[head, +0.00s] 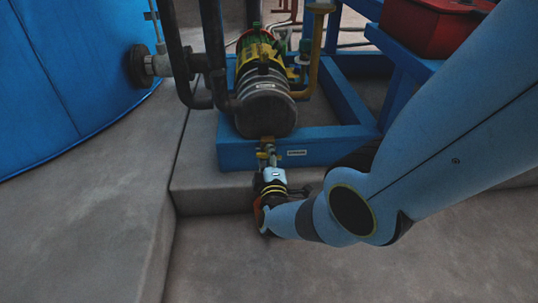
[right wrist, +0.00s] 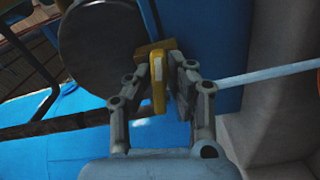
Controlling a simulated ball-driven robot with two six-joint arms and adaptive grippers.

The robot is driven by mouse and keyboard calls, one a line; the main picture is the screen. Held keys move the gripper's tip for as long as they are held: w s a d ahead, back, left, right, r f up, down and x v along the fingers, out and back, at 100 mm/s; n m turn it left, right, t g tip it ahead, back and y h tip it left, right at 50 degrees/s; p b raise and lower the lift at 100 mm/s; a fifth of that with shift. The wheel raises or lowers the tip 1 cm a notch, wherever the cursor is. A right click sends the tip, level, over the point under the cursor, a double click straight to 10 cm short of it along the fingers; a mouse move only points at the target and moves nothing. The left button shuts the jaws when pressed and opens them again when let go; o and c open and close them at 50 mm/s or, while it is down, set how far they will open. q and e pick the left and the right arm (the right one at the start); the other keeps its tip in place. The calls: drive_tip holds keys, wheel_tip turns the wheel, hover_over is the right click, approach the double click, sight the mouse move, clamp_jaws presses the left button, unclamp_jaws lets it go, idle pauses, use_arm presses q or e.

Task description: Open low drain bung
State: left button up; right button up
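The low drain fitting (head: 266,143) is a small brass-coloured piece below the front end of the dark round vessel, at the blue frame. In the right wrist view, its brown block (right wrist: 150,48) shows beyond a yellow handle (right wrist: 157,85) with a pale label. My right gripper (head: 268,163) reaches the fitting from the front and hides part of it. In the right wrist view, the fingers of the right gripper (right wrist: 160,80) stand close on both sides of the yellow handle and appear closed on it. My left gripper is not in view.
The dark vessel (head: 266,105) sits on a blue frame (head: 325,146) on a concrete plinth (head: 205,190). A large blue tank (head: 65,80) and dark pipes (head: 211,45) stand to the left. A red box (head: 430,28) is at upper right. The floor in front is clear.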

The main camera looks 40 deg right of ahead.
drive_tip(key=o, duration=0.3)
drive_tip(key=shift+w+r, duration=0.1)
drive_tip(key=shift+w, duration=0.15)
drive_tip(key=shift+s, duration=0.15)
drive_tip(key=v, duration=1.1)
drive_tip(key=shift+s+a, duration=0.3)
